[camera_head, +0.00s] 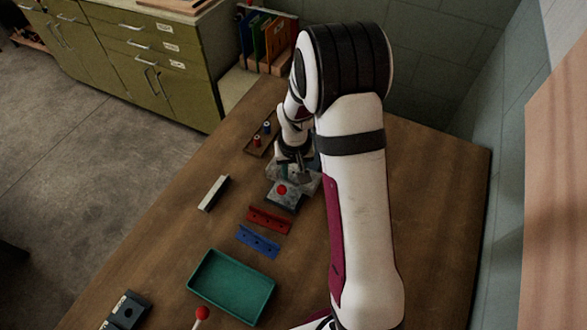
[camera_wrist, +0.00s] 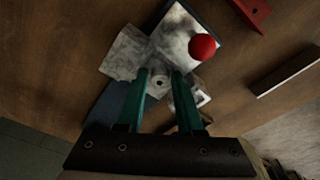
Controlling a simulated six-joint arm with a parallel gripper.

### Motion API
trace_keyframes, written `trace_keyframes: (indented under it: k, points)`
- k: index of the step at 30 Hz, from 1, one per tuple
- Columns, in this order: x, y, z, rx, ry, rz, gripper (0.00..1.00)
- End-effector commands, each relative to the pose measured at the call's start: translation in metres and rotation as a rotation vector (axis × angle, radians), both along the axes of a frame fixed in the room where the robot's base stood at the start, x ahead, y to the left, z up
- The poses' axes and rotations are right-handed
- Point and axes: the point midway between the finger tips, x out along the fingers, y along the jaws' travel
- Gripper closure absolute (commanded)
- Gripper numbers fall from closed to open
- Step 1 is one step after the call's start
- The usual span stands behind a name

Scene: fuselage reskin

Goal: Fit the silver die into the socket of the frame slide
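My gripper (camera_wrist: 160,76) has two green fingers, seen from above in the wrist view. The frame slide (camera_wrist: 180,30) is a grey metal block with a red ball knob, just beyond the fingertips. In the head view the slide (camera_head: 283,202) lies below my gripper (camera_head: 284,172). My fingers partly hide the grey metal around the die, and I cannot make out the socket.
A red bracket (camera_head: 269,219), a blue bracket (camera_head: 258,241) and a pale bar (camera_head: 214,192) lie nearby. A green tray (camera_head: 231,286) stands at the front. A small wooden rack (camera_head: 257,148) with coloured pegs stands behind. The table right of my arm is clear.

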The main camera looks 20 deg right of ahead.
Motion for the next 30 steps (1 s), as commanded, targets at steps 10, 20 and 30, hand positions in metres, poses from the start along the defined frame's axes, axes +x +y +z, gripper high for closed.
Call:
trace_keyframes:
  k: [10,20,30]
  points:
    - [0.000,0.000,0.001,0.000,0.000,0.000,0.39]
    - [-0.006,0.001,0.063,-0.001,-0.007,0.001,0.39]
    - [-0.017,0.003,0.147,-0.001,-0.003,0.001,0.39]
